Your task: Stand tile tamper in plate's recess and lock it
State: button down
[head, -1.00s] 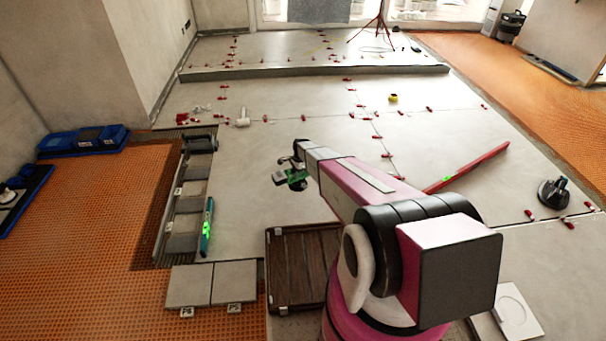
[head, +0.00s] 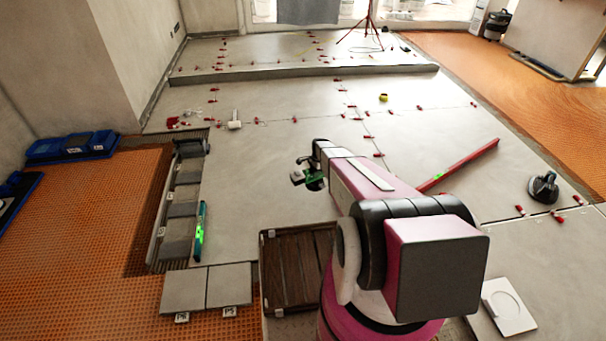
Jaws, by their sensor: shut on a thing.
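My gripper (head: 310,176) is at the far end of my pink arm, above the large grey tiled floor near the middle of the head view. It is shut on a small green and dark thing (head: 316,184), which I take to be the tile tamper; its shape is too small and partly covered to make out fully. The white plate (head: 492,290) lies flat on the floor at the lower right, its round recess showing empty. My gripper is well away from the plate, to its upper left.
A brown slatted crate (head: 264,262) stands left of my arm's base. A green-lit level (head: 201,228) lies by small grey tiles at left. A red straightedge (head: 460,165) and a black suction cup (head: 543,188) lie on the right.

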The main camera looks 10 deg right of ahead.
jog(key=s+d+m, duration=0.1)
jog(key=s+d, duration=0.8)
jog(key=d, duration=0.8)
jog(key=s+d, duration=0.9)
jog(key=d, duration=0.8)
jog(key=s+d+m, duration=0.1)
jog(key=s+d, duration=0.7)
jog(key=d, duration=0.9)
jog(key=s+d+f+m, duration=0.1)
jog(key=s+d, duration=0.6)
jog(key=s, duration=0.4)
jog(key=s+d, duration=0.8)
jog(key=s, duration=0.4)
jog(key=s+d, duration=0.3)
jog(key=s, duration=1.1)
jog(key=s+d+m, duration=0.1)
jog(key=s+d, duration=0.2)
jog(key=s, duration=1.1)
jog(key=shift+s+f+t, duration=0.2)
jog(key=shift+f+t, duration=0.1)
jog(key=shift+f, duration=0.15)
jog(key=shift+f, duration=0.15)
jog(key=shift+f, duration=3)
jog(key=shift+f, duration=0.15)
